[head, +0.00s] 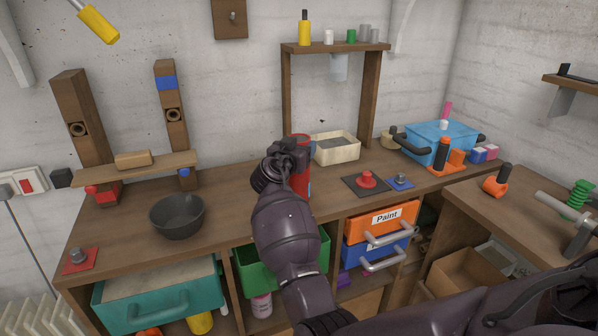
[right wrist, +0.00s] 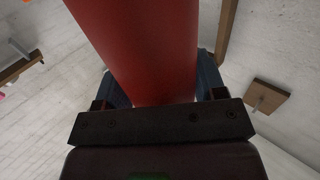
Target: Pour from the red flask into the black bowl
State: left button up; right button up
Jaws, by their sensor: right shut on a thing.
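The red flask (head: 303,172) is upright at the middle of the workbench, partly hidden behind my right gripper (head: 290,154). My right gripper is shut on it; in the right wrist view the red flask (right wrist: 145,45) stands between the jaws and fills the upper middle. I cannot tell whether its base touches the bench. The black bowl (head: 177,216) sits on the bench to the left of the flask, open side up, apart from it. Its inside looks dark, and I see no contents. My left gripper is not in view.
A cream tray (head: 337,149) stands just right of and behind the flask. A dark plate with a red knob (head: 366,181) lies farther right, before a blue crate (head: 439,143). A wooden rack (head: 287,95) rises behind. Bench between bowl and flask is clear.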

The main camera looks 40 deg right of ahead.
jog(key=shift+c, duration=0.6)
jog(key=shift+r, duration=0.1)
jog(key=shift+r, duration=0.1)
